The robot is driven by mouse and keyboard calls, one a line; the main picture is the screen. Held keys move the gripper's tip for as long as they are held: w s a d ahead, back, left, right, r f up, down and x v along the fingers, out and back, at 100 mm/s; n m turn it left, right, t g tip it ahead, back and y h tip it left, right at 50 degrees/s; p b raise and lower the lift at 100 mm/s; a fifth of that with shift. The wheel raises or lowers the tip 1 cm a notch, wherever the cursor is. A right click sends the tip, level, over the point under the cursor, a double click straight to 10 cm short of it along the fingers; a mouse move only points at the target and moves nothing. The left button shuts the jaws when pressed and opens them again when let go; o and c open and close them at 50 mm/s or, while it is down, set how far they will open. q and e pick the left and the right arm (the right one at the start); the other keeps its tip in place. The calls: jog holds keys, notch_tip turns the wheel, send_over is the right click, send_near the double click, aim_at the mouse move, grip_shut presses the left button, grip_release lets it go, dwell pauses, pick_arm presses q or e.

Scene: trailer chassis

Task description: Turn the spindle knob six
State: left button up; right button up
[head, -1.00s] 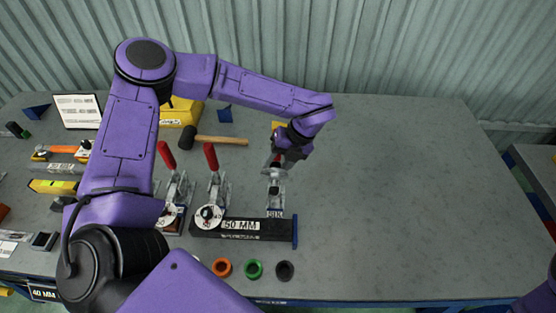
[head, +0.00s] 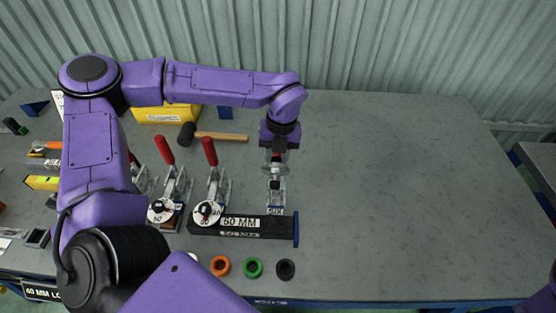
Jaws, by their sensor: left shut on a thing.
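The clamp station marked SIX (head: 275,211) stands at the right end of a dark bar on the grey bench. Its spindle knob (head: 275,185) is a small dark piece above the label, mostly covered by my gripper. My left gripper (head: 275,178) points down over this station and is shut on the knob. The fingertips are small here, so the exact grip is hard to see. My right gripper is out of view.
The dark bar with a white MM label (head: 240,222) lies in front. Red-handled clamps (head: 209,152) stand to the left. Orange, green and black rings (head: 252,267) lie near the front edge. A hammer (head: 220,136) lies behind. The bench (head: 400,190) is clear on the right.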

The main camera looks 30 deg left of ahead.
pick_arm(q)
jog(key=h, duration=0.1)
jog(key=t+h+b, duration=0.2)
jog(key=shift+s+a+f+m, duration=0.2)
jog(key=shift+a+f+m, duration=0.05)
jog(key=shift+a+m, duration=0.1)
jog(key=h, duration=0.1)
jog(key=t+h+b, duration=0.1)
jog(key=h+b, duration=0.1)
jog(key=shift+s+a+f+m+t, duration=0.1)
jog(key=shift+a+m+t, duration=0.15)
jog(key=shift+t, duration=0.05)
jog(key=h+b, duration=0.1)
jog(key=t+h+b, duration=0.1)
jog(key=h, duration=0.1)
jog(key=shift+a+f+m+b, duration=0.15)
jog(key=shift+f+m+b, duration=0.05)
jog(key=shift+m+b, duration=0.2)
jog(key=shift+s+t+h+b, duration=0.1)
jog(key=shift+t+h+b, duration=0.3)
jog(key=shift+h+b, duration=0.5)
jog(key=shift+r, duration=0.1)
jog(key=o, duration=1)
jog(key=shift+o, duration=0.2)
